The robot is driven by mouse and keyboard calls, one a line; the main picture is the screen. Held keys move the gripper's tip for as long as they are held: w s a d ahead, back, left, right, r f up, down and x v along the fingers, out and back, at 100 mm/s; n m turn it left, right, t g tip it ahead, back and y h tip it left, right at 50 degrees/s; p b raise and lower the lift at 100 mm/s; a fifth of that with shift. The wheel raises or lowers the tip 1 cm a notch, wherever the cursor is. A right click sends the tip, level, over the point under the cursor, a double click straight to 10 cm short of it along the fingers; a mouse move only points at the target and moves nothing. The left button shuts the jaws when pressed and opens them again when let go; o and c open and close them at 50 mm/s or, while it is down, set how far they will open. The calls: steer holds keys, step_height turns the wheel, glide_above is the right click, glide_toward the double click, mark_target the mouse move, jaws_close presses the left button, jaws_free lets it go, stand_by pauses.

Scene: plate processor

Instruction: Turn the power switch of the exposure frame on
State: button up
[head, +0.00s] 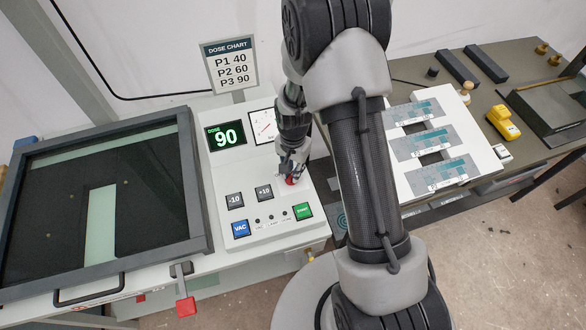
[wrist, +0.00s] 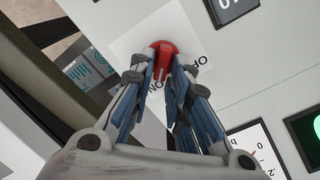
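The power switch is a red knob (wrist: 163,48) on a white plate with black ON and OFF lettering, seen upside down in the wrist view. In the head view the red knob (head: 291,181) shows at the right side of the exposure frame's panel (head: 277,225). My gripper (wrist: 165,75) points down at the panel with its two blue-padded fingers on either side of the knob, seemingly closed on it. The fingers hide part of the knob and lettering, so I cannot tell its exact setting. In the head view my gripper (head: 290,166) covers the area around it.
The dose display (head: 227,136) is lit and reads 90. A gauge (head: 262,126) and several buttons, including a green one (head: 303,211) and a blue one (head: 240,228), sit close by. The dark glass-topped frame (head: 150,195) lies left. Plates (head: 423,142) lie on the right.

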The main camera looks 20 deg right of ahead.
steer(key=shift+o, duration=1.2)
steer(key=shift+r, duration=0.1)
step_height(320, 180, up, 12)
